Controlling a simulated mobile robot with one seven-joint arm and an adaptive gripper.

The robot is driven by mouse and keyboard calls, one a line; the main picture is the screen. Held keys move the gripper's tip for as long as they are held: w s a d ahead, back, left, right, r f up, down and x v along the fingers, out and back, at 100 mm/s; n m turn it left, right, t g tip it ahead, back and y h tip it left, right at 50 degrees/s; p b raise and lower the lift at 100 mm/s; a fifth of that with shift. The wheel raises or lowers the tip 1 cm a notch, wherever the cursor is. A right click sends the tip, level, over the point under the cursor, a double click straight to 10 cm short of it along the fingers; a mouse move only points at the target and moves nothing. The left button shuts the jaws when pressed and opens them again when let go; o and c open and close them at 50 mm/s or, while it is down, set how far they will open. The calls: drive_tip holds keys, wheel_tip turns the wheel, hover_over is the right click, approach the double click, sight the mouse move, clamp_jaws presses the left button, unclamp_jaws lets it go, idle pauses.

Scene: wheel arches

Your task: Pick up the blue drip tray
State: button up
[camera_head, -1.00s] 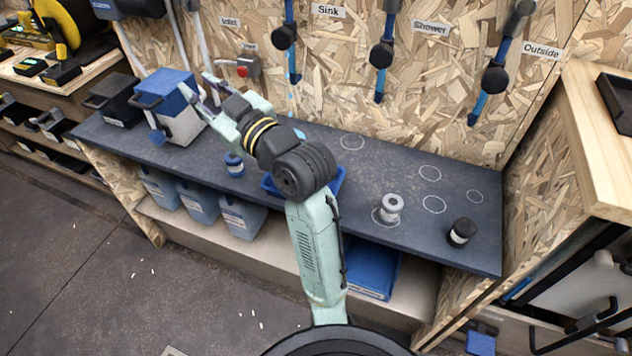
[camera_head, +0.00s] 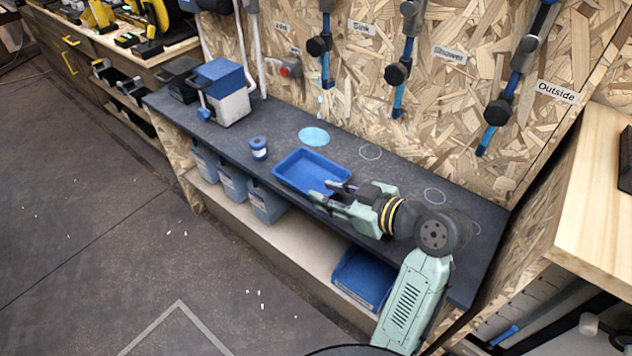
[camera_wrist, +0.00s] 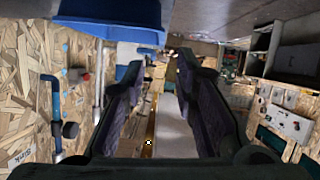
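The blue drip tray (camera_head: 300,178) is a shallow, rounded rectangular tray lying flat on the dark counter. Part of a blue tray (camera_wrist: 110,22) also fills the top left of the wrist view. My gripper (camera_head: 328,191) is at the tray's near right corner and points left. In the head view its fingertips overlap the tray's edge; I cannot tell if they touch it. In the wrist view my gripper (camera_wrist: 161,64) has its two dark fingers well apart, with nothing between them. The tray lies to one side of the fingers there.
The counter (camera_head: 225,137) also bears a blue-and-white canister (camera_head: 258,148), a light blue disc (camera_head: 314,137) and a blue-lidded box (camera_head: 222,92). Another blue tray (camera_head: 362,277) is on the shelf below. Hoses hang on the chipboard wall (camera_head: 440,90) behind. Open floor lies at left.

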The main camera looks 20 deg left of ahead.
sight(293, 183)
drive_tip(key=shift+s+d+f, duration=0.15)
drive_tip(key=shift+a+f, duration=0.2)
drive_tip(key=shift+a, duration=0.1)
drive_tip(key=p+x, duration=0.2)
drive_tip(key=x, duration=0.8)
drive_tip(key=shift+w+r, duration=0.1)
drive_tip(key=shift+w, duration=0.1)
drive_tip(key=shift+c, duration=0.3)
clamp_jaws()
